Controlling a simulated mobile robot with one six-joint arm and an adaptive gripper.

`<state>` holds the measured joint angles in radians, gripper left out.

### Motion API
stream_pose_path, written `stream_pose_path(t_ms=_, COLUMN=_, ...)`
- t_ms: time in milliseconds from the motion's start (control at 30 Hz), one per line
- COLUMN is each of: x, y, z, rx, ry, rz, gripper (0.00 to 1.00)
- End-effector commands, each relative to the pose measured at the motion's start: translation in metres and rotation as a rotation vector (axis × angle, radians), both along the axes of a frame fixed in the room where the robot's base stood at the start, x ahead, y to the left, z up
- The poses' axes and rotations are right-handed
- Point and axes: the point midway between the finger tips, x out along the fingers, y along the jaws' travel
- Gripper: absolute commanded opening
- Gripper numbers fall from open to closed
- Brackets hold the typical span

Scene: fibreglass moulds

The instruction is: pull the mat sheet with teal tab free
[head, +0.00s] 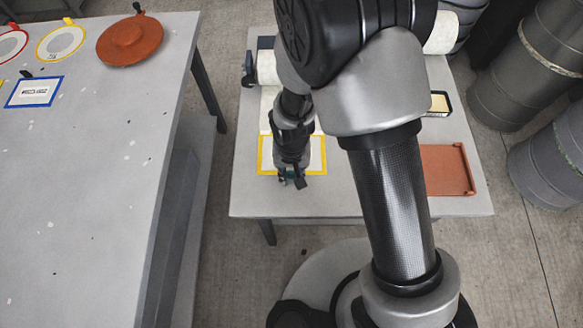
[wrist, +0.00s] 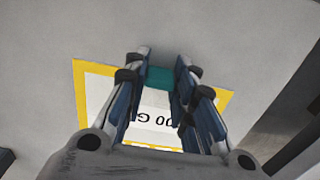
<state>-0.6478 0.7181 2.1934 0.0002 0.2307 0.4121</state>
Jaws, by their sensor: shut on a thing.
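The mat sheet (head: 318,155) is white with a yellow border and lies on the grey table under my gripper. In the wrist view the sheet (wrist: 95,92) shows its yellow edge and black print, partly covered by the fingers. Its teal tab (wrist: 160,78) sits between my fingertips. My gripper (wrist: 161,76) is shut on the teal tab at the middle of the sheet's edge. In the head view my gripper (head: 289,178) points down near the table's front edge and hides most of the tab.
A white roll (head: 268,68) lies behind the sheet, partly hidden. A reddish tray (head: 447,170) and a dark-rimmed tray (head: 439,103) are on the right. The left table (head: 100,150) holds a reddish-brown lid-like disc (head: 130,40) and a blue-bordered sheet (head: 34,92). Grey drums (head: 520,80) stand right.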

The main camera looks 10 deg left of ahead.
Motion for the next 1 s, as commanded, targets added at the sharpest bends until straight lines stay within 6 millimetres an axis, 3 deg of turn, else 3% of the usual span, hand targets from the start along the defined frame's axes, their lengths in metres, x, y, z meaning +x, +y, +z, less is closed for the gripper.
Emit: stream_pose_path(t_ms=1000, x=-0.03, y=-0.007, z=0.0, rx=0.0, ry=0.001, rz=0.0, gripper=0.01)
